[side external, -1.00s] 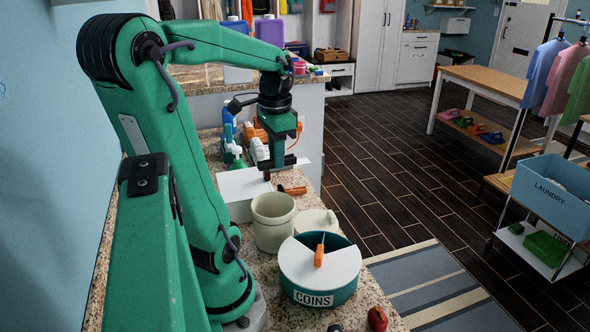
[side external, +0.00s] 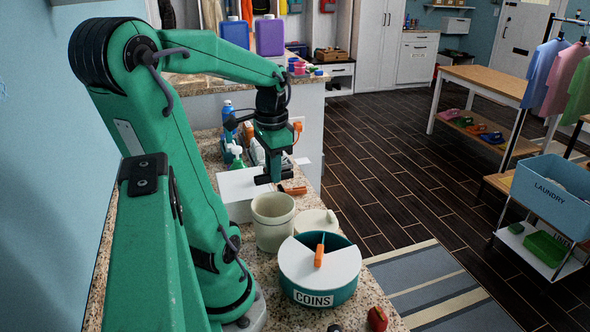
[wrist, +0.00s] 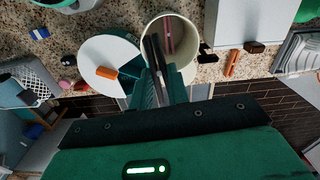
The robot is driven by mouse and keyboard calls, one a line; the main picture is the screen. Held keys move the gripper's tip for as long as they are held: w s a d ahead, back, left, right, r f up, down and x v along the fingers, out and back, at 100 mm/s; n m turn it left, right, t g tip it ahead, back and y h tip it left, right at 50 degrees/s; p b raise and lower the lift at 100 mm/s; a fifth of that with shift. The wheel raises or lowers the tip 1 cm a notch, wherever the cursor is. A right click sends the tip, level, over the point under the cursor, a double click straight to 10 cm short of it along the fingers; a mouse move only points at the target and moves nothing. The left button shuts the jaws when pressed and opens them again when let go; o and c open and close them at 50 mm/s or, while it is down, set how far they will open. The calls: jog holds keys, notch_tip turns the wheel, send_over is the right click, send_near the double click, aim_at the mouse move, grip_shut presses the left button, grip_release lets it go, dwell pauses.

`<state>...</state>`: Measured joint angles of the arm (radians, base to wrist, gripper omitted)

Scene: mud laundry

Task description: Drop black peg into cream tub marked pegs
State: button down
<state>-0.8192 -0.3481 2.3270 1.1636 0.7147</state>
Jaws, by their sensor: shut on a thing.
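My gripper (side external: 272,178) is shut on a dark slim thing (wrist: 152,50), which looks like the black peg; the fingers hide part of it. In the side view my gripper is just behind the cream tub (side external: 272,232), above the counter. In the wrist view the fingertips overlap the opening of the tub (wrist: 194,62). A pinkish stick shows inside the opening. No marking on the tub is readable. A small black thing (wrist: 207,52) lies on the counter beside the tub, next to an orange peg (wrist: 232,62).
A round teal container marked COINS (side external: 317,275) with a partly covering white lid stands in front of the tub. A white box (side external: 240,192) is behind the tub, with bottles farther back. A red thing (side external: 377,318) lies at the counter's front edge.

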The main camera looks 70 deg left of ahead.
jog(key=shift+f, duration=1.5)
jog(key=c, duration=1.3)
grip_release()
jog(key=shift+r, duration=0.1)
jog(key=shift+r, duration=3.85)
